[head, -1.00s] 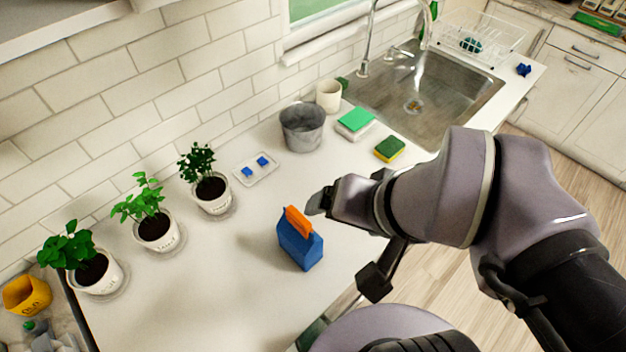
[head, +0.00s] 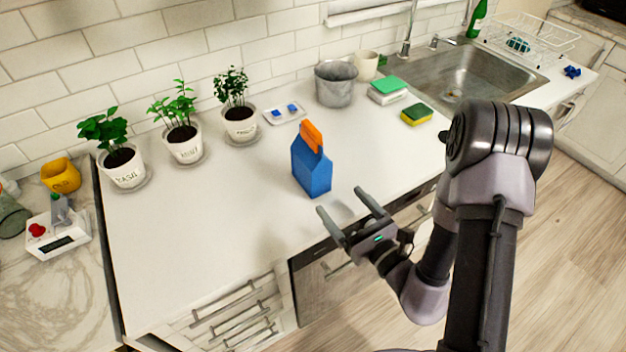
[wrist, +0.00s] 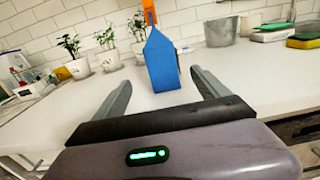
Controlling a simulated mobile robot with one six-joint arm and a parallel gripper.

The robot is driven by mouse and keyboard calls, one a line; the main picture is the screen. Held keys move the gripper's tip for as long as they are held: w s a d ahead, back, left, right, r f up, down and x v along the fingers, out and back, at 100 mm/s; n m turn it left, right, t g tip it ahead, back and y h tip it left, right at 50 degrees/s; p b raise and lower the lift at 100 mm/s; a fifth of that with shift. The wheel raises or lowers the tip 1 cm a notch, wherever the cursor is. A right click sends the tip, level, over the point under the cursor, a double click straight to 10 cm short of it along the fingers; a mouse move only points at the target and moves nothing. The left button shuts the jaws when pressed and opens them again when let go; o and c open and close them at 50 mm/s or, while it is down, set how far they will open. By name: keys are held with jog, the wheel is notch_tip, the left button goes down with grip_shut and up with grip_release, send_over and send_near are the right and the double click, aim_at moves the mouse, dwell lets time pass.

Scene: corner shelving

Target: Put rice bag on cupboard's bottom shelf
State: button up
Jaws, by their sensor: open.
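My gripper (head: 343,204) is open and empty, in front of the bag near the counter's front edge. In the wrist view, the blue bag (wrist: 162,62) stands ahead, between the lines of the two spread fingers (wrist: 164,92), apart from them. I see no cupboard shelf that I can identify in these views.
Three potted herbs (head: 184,145) line the wall on the left. A scale (head: 56,232) is at far left. The counter (head: 215,215) left of the bag is clear.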

aim_at(321, 180)
jog(key=b+x, duration=0.1)
jog(key=x, duration=0.6)
jog(key=shift+w+a, duration=0.25)
jog(key=x, duration=0.5)
jog(key=shift+w+b, duration=0.35)
jog(key=shift+b, duration=0.05)
jog(key=shift+r, duration=0.1)
grip_shut()
